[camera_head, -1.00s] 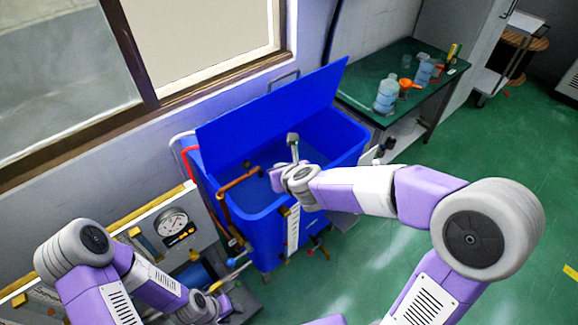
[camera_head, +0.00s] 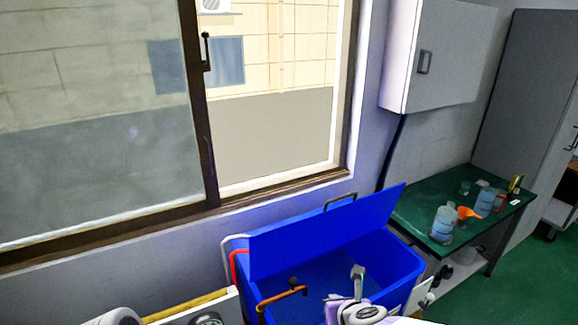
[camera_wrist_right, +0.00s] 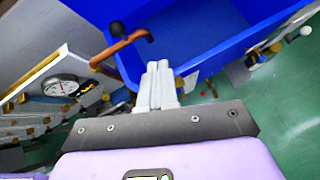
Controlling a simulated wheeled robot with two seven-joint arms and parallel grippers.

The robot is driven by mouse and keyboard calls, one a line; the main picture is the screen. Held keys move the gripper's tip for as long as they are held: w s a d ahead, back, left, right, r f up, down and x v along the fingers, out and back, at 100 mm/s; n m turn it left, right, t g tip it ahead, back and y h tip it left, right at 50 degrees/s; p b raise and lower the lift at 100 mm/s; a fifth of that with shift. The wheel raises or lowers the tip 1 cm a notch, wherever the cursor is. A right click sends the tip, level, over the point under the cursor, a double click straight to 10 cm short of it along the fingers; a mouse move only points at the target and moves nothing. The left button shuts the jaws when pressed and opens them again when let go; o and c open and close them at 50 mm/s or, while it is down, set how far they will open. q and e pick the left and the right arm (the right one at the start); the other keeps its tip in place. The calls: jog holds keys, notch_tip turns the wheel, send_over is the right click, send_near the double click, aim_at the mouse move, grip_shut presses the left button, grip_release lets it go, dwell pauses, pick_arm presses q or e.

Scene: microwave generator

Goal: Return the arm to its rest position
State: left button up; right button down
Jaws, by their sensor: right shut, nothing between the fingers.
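My right gripper (camera_head: 357,272) shows low in the head view, in front of the open blue tub. Its light grey fingers also show in the right wrist view (camera_wrist_right: 158,72), pressed together with nothing between them. The blue tub (camera_head: 405,275) has its lid (camera_head: 325,228) raised, and the tub's wall (camera_wrist_right: 235,50) lies beyond the fingers in the wrist view. Only a grey rounded part of my left arm shows at the bottom left of the head view. My left gripper is out of view.
A brown pipe handle (camera_head: 281,296) stands at the tub's left; it also shows left of the fingers in the wrist view (camera_wrist_right: 120,47). A panel with a gauge (camera_wrist_right: 61,85) is farther left. A green table (camera_head: 415,213) with bottles stands right. A wall cabinet (camera_head: 450,60) hangs above.

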jog(key=s+a+f+n+g+y, duration=0.1)
jog(key=s+f+n+g, duration=0.2)
jog(key=s+f+n, duration=0.3)
jog(key=s+a+f+n+g+y, duration=0.1)
jog(key=s+f+n, duration=0.6)
jog(key=f+n, duration=0.9)
jog(key=s+a+f+n+g, duration=0.2)
jog(key=s+f+n+g, duration=0.3)
jog(key=f+n, duration=0.5)
jog(key=shift+s+a+f+n+y, duration=0.25)
jog(key=shift+s+f+n+y, duration=0.15)
jog(key=shift+s+f, duration=0.45)
